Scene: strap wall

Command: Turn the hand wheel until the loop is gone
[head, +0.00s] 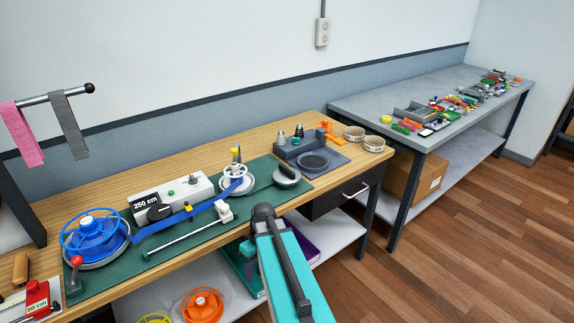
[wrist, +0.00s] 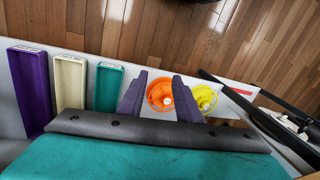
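An orange spool (wrist: 160,95), a yellow spool (wrist: 205,98) and several trays (wrist: 70,84) lie on the shelf below. Floor at right is clear.

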